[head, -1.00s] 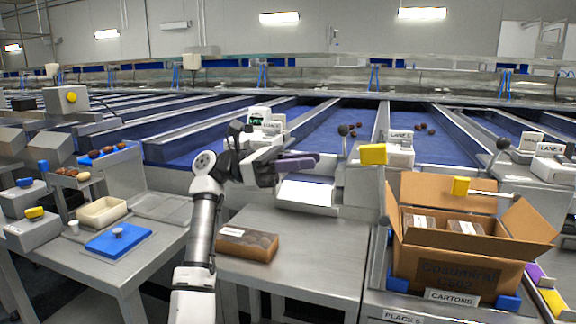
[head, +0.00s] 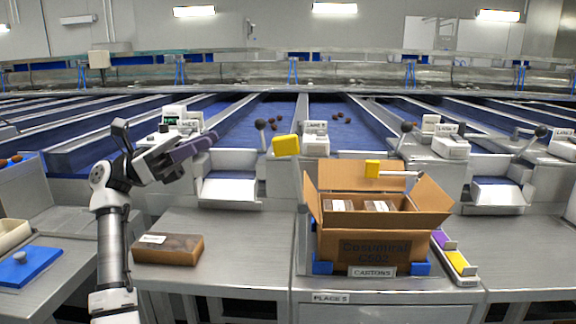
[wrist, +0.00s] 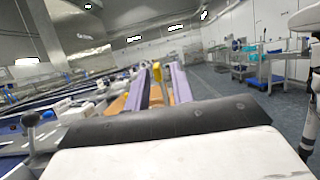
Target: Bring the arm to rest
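My arm stands at the left of the head view, bent at the elbow. My gripper (head: 212,138) points right and slightly upward, in the air in front of the lanes. Its two purple fingers also show in the wrist view (wrist: 159,78), spread apart with a clear gap and nothing held between them. The gripper touches nothing that I can see. Orange-brown cardboard shows beyond the fingers in the wrist view.
A brown date box (head: 168,250) lies on the steel table (head: 230,229) below my gripper. A blue lid (head: 30,266) is at far left.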

